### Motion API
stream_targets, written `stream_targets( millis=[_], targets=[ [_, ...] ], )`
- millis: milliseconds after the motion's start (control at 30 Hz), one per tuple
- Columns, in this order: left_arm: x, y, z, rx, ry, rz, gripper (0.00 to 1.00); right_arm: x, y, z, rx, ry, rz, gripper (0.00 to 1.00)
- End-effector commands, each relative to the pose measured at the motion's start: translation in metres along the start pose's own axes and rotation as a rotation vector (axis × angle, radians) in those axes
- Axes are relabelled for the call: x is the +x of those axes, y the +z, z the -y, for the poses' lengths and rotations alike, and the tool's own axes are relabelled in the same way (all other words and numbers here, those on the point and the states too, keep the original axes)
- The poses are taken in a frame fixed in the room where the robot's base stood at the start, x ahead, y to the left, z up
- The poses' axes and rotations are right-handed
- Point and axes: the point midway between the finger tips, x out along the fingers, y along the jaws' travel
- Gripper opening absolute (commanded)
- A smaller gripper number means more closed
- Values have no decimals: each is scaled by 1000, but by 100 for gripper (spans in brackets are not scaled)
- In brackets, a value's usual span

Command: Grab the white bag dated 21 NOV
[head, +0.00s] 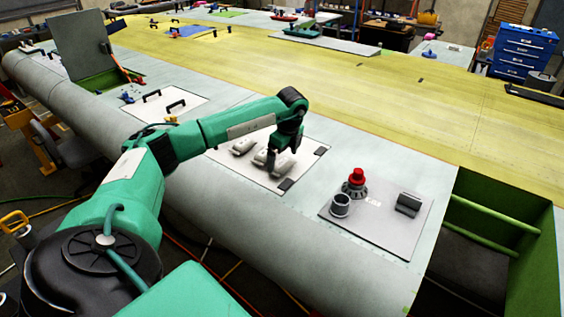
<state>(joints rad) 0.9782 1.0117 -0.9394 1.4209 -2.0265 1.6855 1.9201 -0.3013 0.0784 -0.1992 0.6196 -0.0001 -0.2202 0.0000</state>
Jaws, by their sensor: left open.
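Several small white bags lie on a white panel (225,156) on the wing's near surface. One bag (243,146) lies at the left, and another bag (261,158) lies to its right. A third whitish bag (284,164) lies partly behind my gripper. No date can be read on any of them at this size. My left gripper (284,154) points down over the right-hand bags, open. Its fingers hide part of them, and I cannot tell whether they touch a bag. My right gripper is not in view.
A grey plate (335,222) to the right holds a red-topped part (356,178), a grey cup (340,204) and a dark block (408,204). An open green bay (500,225) lies beyond it. A raised hatch lid (82,45) stands at the far left.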

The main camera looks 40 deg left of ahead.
Motion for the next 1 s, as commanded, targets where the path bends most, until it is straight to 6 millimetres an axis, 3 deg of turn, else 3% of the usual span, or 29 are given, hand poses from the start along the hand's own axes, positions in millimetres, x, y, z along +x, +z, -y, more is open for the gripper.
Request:
stream_targets(
  millis=[33,200,433,700,1000],
  targets=[
    [4,0,-1,0,4,1,96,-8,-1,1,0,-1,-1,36],
    [21,0,0,1,1,1,96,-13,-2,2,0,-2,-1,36],
    [23,0,0,1,0,0,96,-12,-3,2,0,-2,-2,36],
    [23,0,0,1,0,0,47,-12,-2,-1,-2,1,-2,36],
    [21,0,0,0,-2,0,47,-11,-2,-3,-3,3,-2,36]
  ],
)
